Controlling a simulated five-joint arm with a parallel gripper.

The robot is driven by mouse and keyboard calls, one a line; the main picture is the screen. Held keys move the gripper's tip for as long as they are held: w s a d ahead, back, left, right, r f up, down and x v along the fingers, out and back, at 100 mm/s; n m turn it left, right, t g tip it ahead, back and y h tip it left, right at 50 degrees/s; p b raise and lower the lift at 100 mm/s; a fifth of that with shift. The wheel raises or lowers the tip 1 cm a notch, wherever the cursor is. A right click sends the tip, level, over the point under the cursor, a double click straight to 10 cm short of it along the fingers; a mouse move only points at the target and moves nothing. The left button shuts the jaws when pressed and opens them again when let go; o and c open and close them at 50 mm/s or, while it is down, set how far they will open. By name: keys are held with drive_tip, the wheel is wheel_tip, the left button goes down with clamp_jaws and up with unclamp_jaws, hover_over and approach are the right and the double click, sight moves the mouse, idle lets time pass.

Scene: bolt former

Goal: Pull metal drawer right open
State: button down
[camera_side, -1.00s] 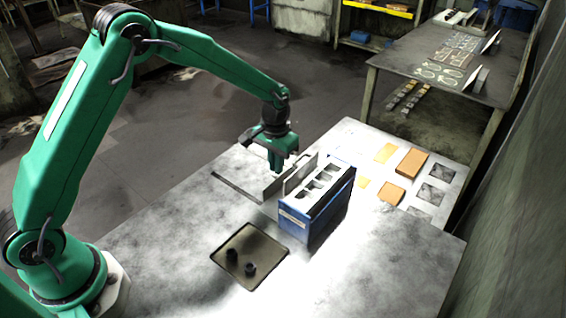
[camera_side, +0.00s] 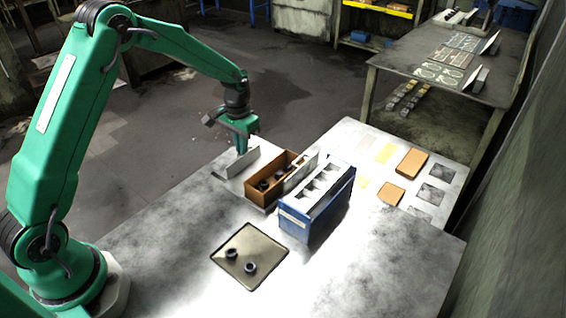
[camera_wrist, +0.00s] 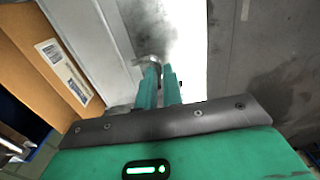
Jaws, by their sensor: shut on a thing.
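The metal drawer (camera_side: 238,163) is pulled out to the left of the blue housing (camera_side: 296,226). Its upright grey front panel stands at the far left end, and behind it an orange-brown box (camera_side: 258,193) with several dark round parts is exposed. My gripper (camera_side: 241,149) is at the top of the front panel, shut on the drawer's handle. The wrist view shows the two green fingers (camera_wrist: 160,78) close together at a small grey handle piece (camera_wrist: 148,60), next to the pale panel. The orange-brown wall with a white label fills the left of that view.
Another grey panel (camera_side: 300,172) stands against the housing, beside the open box. A dark tray (camera_side: 240,243) with two dark rings lies in front on the table. Orange blocks (camera_side: 411,162) lie on the right. The table left of the drawer is clear.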

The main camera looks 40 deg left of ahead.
drive_tip(key=shift+a, duration=2.75)
drive_tip(key=c, duration=1.5)
unclamp_jaws()
drive_tip(key=shift+c, duration=0.2)
drive_tip(key=shift+d+r, duration=0.1)
wheel_tip(320, 180, up, 8)
